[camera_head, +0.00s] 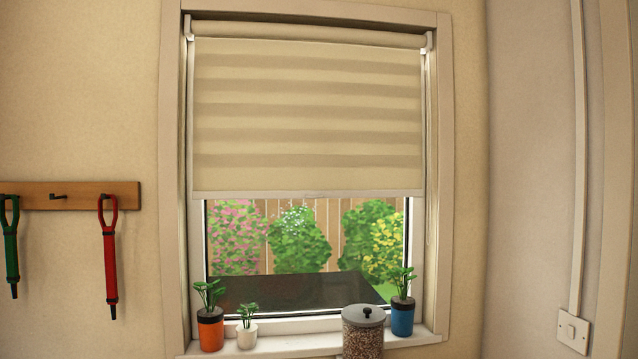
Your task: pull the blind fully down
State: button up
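A beige striped roller blind (307,115) hangs in the window frame (446,180). It covers roughly the upper two thirds of the opening. Its pale bottom bar (308,194) hangs level, and bare glass shows below it. A roller (308,33) runs along the top between two brackets. A thin cord (429,200) seems to hang along the right side of the frame; its lower end is hard to make out. My gripper is not in view.
The sill (290,345) holds an orange pot (210,330), a white pot (247,337), a lidded jar (363,335) and a blue pot (402,316), all with space above them. A hook rail (75,188) with hanging straps is at left. A wall switch (573,331) is at right.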

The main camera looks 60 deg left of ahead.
aim_at(230, 177)
jog(key=u, duration=2.2)
